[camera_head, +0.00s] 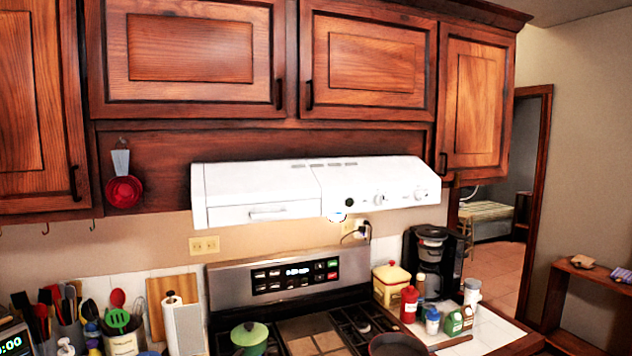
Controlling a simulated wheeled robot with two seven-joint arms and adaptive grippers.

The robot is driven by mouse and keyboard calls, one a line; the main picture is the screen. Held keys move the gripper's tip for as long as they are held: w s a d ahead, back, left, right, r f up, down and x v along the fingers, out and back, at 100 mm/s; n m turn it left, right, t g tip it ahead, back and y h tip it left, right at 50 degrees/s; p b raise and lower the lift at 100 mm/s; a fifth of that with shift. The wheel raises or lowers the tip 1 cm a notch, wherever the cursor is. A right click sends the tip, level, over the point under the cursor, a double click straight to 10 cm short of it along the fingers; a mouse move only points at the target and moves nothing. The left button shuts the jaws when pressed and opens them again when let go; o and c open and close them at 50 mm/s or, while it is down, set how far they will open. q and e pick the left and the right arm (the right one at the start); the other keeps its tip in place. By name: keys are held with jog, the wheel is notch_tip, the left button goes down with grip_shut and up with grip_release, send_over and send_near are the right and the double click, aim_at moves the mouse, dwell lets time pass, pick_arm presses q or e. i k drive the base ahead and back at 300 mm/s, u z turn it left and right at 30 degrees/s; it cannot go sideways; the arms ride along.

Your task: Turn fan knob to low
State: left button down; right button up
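A white range hood (265,190) hangs under the dark wood cabinets, above the stove. Its sloped front has a row of controls on the right half: a black round knob or button (349,202) and two white knobs, a left one (379,198) and a right one (419,194). Small markings beside the knobs are too small to read, so I cannot tell which is the fan knob or how it is set. Neither of my grippers shows in the head view.
The stove (290,275) stands below the hood with a green pot (250,337) and a dark pan (396,345). A coffee maker (432,262), a yellow canister (391,283) and several bottles stand right of it. The space before the hood is clear.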

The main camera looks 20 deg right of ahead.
aim_at(379, 199)
jog(key=z, duration=0.7)
jog(key=i, duration=1)
jog(key=u, duration=0.1)
